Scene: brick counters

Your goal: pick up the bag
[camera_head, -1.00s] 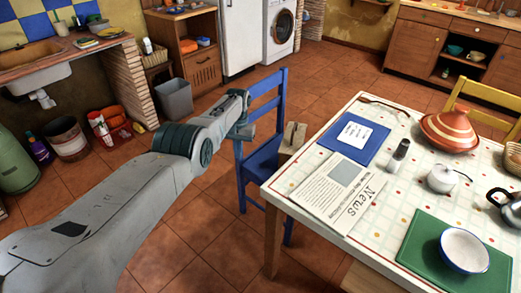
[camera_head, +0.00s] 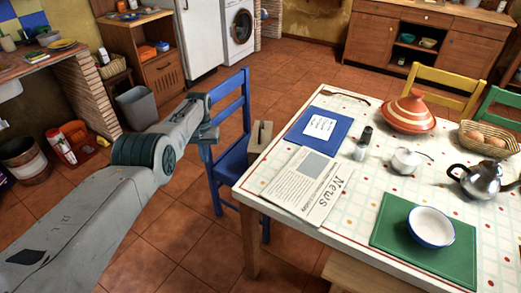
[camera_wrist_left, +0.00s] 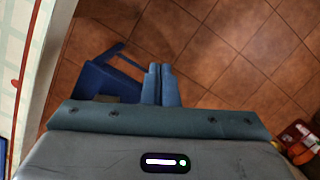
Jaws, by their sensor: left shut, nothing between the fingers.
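A beige bag-like object with a dark handle (camera_head: 259,137) stands at the blue chair (camera_head: 229,140), close to the table's left corner. It is partly hidden by the table, and I cannot tell for sure that it is the bag. My left gripper (camera_head: 208,150) points down just left of the chair's back, apart from the beige object. In the left wrist view its two fingers (camera_wrist_left: 161,84) are together and empty above the tiled floor. My right gripper is not in view.
The table (camera_head: 240,184) holds a newspaper (camera_head: 307,186), a blue folder (camera_head: 319,126), a tagine (camera_head: 408,112), a kettle (camera_head: 478,182) and a bowl (camera_head: 432,226). A grey bin (camera_head: 138,107) and a red-and-white item (camera_head: 65,148) stand on the floor at left. Tiled floor lies open behind the chair.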

